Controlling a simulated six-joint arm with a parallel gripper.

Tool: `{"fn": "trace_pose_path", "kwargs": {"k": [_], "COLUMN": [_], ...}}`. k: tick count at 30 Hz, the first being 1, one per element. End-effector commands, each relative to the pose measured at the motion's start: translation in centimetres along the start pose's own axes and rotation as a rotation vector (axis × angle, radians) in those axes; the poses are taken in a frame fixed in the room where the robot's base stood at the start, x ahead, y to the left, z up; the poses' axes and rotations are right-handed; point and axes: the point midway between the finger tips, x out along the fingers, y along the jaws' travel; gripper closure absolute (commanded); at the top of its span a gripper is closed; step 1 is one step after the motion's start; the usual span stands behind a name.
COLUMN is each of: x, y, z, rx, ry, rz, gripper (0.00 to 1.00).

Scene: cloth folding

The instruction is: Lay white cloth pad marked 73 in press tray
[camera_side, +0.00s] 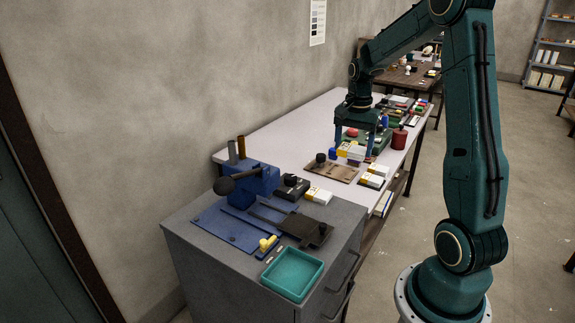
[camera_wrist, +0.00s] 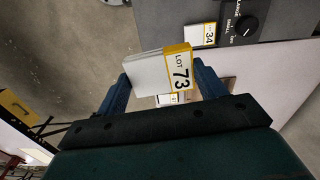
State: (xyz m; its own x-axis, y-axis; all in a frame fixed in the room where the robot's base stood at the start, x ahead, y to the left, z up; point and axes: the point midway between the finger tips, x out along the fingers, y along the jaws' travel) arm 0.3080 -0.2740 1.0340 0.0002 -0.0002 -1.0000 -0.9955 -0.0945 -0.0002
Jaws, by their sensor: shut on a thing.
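My gripper (camera_side: 358,148) is over the long table, its blue fingers pointing down. In the wrist view my gripper (camera_wrist: 160,88) is shut on the white pad marked LOT 73 (camera_wrist: 150,75), which has a yellow-edged label. A white and yellow piece between the fingers in the side view (camera_side: 352,152) looks like this pad. A blue press (camera_side: 230,225) with a black-knobbed lever stands on the grey cabinet. A dark flat tray (camera_side: 303,229) lies at its right; it appears empty.
A teal open tray (camera_side: 293,274) is at the cabinet's front. A white pad (camera_side: 318,195), marked 34 in the wrist view (camera_wrist: 200,35), lies near a black knobbed box (camera_side: 292,187). A brown board (camera_side: 331,172), white-yellow pads (camera_side: 374,177) and a red can (camera_side: 399,139) are on the table.

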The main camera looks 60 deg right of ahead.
Motion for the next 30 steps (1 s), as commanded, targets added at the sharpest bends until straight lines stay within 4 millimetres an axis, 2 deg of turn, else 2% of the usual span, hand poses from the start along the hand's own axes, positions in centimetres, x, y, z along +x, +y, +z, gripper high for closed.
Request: {"fn": "trace_pose_path", "kwargs": {"k": [5, 11, 17, 24, 30], "x": [0.0, -0.3, -1.0, -1.9, -2.5], "y": [-0.2, -1.5, -3.9, -7.0, -8.5], "z": [0.2, 1.6, 4.6, 9.6, 13.0], "rx": [0.000, 0.005, 0.023, 0.054, 0.079], "ry": [0.000, 0.001, 0.000, 0.001, 0.001], "rz": [0.000, -0.001, 0.000, 0.000, 0.000], "gripper": [0.56, 0.56, 0.56, 0.56, 0.56]}}
